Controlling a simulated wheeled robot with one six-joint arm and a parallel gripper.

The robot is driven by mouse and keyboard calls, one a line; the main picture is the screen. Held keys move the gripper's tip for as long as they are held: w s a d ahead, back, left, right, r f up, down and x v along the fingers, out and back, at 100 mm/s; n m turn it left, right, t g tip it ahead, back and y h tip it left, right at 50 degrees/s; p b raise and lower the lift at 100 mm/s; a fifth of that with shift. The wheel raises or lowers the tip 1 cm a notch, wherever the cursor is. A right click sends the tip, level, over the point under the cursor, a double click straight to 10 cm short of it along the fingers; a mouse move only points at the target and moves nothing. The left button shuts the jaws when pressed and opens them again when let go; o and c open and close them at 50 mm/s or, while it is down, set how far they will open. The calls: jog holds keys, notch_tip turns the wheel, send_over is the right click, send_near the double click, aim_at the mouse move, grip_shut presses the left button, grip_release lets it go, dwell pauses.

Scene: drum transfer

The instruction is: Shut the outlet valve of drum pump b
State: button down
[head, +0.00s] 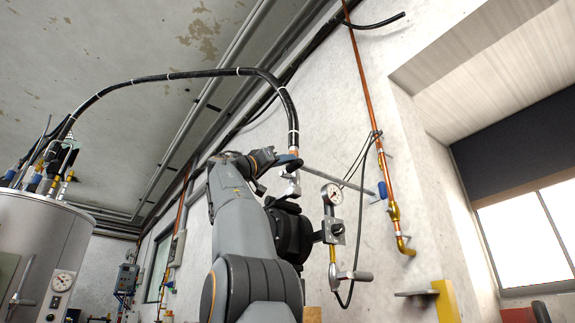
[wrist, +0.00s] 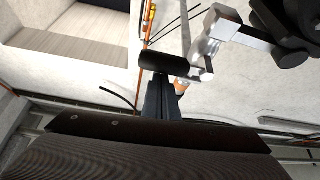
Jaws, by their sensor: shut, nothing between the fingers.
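The outlet valve (head: 292,188) is a silver fitting under the orange-brown hose end, just behind my arm in the head view. In the wrist view the valve (wrist: 212,35) shows as a bright silver block beside a dark round body. A short black bar (wrist: 165,63), which looks like its handle, lies across the tips of my gripper (wrist: 160,82). My gripper (head: 286,162) is shut, with nothing held between the fingers. Its tips are at or very close to the black bar; I cannot tell whether they touch. The drum pump's body is partly hidden.
A black hose (head: 200,74) arches from a steel drum (head: 45,245) to the fitting. A pressure gauge (head: 332,195) stands to the right. A copper pipe (head: 366,90) with a blue-handled valve (head: 383,190) runs down the wall.

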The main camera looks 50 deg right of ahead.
jog(key=w+a+f+b, duration=0.1)
jog(key=a+b, duration=0.1)
jog(key=a, duration=0.7)
jog(key=shift+w+a+f, duration=0.15)
jog(key=shift+w, duration=0.05)
dwell(0.3)
jog(key=shift+w, duration=0.1)
